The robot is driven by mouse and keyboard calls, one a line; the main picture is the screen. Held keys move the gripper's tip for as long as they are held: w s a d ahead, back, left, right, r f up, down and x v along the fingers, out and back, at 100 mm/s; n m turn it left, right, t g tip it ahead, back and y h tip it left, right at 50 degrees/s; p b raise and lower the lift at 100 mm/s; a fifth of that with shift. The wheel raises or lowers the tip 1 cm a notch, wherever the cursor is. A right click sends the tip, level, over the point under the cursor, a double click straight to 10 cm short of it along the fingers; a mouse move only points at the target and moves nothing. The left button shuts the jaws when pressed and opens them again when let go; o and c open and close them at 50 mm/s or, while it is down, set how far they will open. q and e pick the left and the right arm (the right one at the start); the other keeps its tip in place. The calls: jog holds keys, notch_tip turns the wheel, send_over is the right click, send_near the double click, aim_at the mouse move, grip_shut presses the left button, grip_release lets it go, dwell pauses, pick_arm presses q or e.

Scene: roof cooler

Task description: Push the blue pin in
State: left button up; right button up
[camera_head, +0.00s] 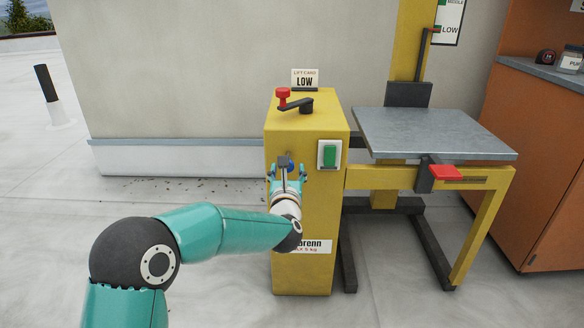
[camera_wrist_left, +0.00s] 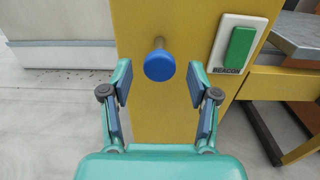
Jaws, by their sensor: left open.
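The blue pin (camera_wrist_left: 159,66) has a round blue head on a thin shaft that sticks out of the front of the yellow cabinet (camera_wrist_left: 170,20). In the head view the pin (camera_head: 291,166) is partly hidden by my left gripper (camera_head: 286,169). In the left wrist view my left gripper (camera_wrist_left: 160,85) is open, with one finger to each side below the pin head. The fingers do not touch the head, and nothing is between them. My right gripper is not in view.
A green switch labelled BEACON (camera_wrist_left: 239,48) sits right of the pin. A crank with a red knob (camera_head: 283,93) and a LOW card (camera_head: 305,80) are on the cabinet top. A grey lift platform (camera_head: 430,132) with a red lever (camera_head: 445,172) stands at right.

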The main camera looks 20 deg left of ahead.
aim_at(288, 171)
pick_arm(q)
jog(key=shift+x, duration=1.6)
grip_shut()
